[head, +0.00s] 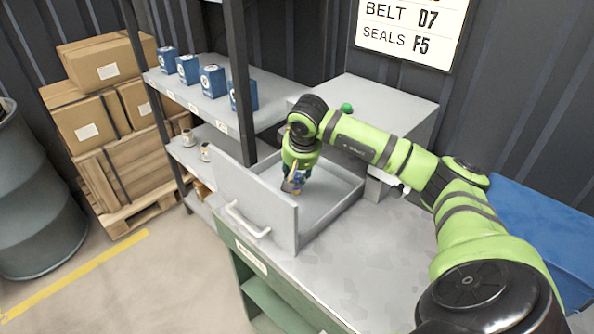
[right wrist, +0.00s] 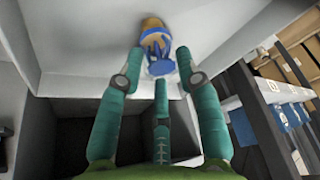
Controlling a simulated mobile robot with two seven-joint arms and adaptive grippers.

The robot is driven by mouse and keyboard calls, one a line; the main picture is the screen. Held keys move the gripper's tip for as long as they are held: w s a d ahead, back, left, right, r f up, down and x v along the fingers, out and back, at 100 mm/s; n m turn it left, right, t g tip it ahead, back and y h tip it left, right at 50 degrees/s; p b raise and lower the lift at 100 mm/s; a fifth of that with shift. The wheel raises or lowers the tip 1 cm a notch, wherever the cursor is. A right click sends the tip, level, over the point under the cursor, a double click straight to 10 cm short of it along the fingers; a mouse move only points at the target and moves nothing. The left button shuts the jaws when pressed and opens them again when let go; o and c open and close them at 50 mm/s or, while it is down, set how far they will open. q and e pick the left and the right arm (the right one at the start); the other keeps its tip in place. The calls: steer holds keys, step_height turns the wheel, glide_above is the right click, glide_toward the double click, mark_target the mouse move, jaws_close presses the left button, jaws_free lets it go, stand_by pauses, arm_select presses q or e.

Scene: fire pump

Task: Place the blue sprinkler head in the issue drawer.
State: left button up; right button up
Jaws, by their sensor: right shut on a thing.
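The issue drawer (head: 265,197) is pulled open, a light grey drawer with a tall front panel and a pale handle. My right gripper (head: 294,184) points down into the drawer space, just behind the front panel. Its teal fingers are shut on the blue sprinkler head (right wrist: 158,46), which has a tan-orange base and blue frame. In the right wrist view the sprinkler head lies between the fingertips, near a pale surface. I cannot tell whether it touches the drawer floor. My left gripper is not in view.
The drawer's grey cabinet (head: 385,105) stands on a workbench (head: 340,265). A shelf (head: 205,100) at left holds several blue boxes and small fittings. Cardboard boxes (head: 95,62), a barrel (head: 35,200) and a blue bin (head: 545,225) stand around. The bench front is clear.

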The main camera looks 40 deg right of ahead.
steer(key=o, duration=1.2)
steer(key=shift+f, duration=0.1)
steer(key=shift+r, duration=0.2)
steer(key=shift+s+r, duration=0.1)
steer(key=shift+r, duration=0.2)
steer(key=b+v, duration=0.1)
steer(key=v, duration=1)
steer(key=shift+r, duration=0.1)
